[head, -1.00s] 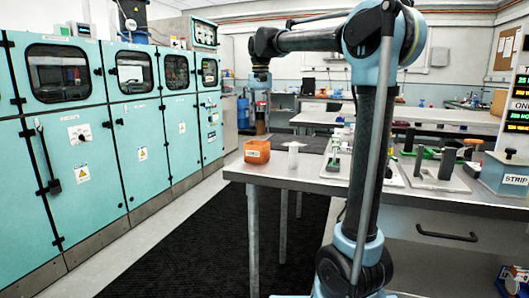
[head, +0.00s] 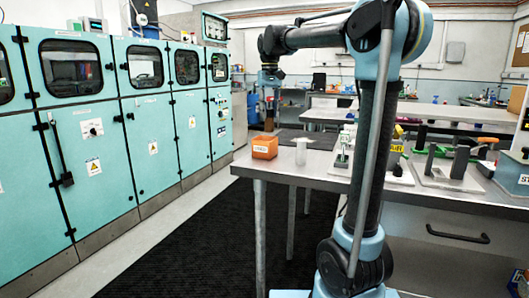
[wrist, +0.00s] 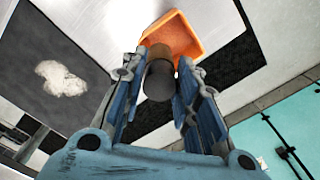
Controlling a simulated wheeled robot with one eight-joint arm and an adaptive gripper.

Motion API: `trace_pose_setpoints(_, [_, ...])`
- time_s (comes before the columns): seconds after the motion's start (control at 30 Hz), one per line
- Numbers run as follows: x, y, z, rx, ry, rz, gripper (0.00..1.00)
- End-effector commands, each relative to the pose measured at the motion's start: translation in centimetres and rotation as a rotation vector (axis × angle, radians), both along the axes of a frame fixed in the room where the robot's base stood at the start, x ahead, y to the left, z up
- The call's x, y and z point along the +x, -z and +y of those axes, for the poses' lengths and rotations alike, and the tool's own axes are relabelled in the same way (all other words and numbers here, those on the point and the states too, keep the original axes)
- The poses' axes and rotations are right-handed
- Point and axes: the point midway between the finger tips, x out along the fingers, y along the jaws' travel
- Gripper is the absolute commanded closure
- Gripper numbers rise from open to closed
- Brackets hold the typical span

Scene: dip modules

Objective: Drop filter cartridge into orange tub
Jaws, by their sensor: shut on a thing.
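The filter cartridge (wrist: 158,82), a dark grey-brown cylinder, is held between the fingers of my gripper (wrist: 158,90) in the wrist view. My gripper is shut on it. The orange tub (wrist: 182,28) shows just beyond the cartridge in the wrist view, and the cartridge partly covers its near side. In the head view the orange tub (head: 265,147) has a white label and stands at the left corner of the bench. My gripper (head: 269,122) hangs pointing down over or slightly behind the tub there. The cartridge is too small to make out clearly in the head view.
Fixtures with grey blocks (head: 461,160) stand farther right. Teal cabinets (head: 85,145) line the left, with a black floor mat (head: 205,240) between them and the bench.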

Motion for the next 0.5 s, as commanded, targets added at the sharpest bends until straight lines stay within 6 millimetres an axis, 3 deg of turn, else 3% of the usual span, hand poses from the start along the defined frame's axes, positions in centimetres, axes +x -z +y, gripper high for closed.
trace_pose_setpoints(0.17, [0.0, 0.6, 0.0, 0.0, -0.044, 0.0, 0.96])
trace_pose_setpoints(0.5, [0.0, 4.0, 0.1, 0.0, -0.042, 0.0, 0.96])
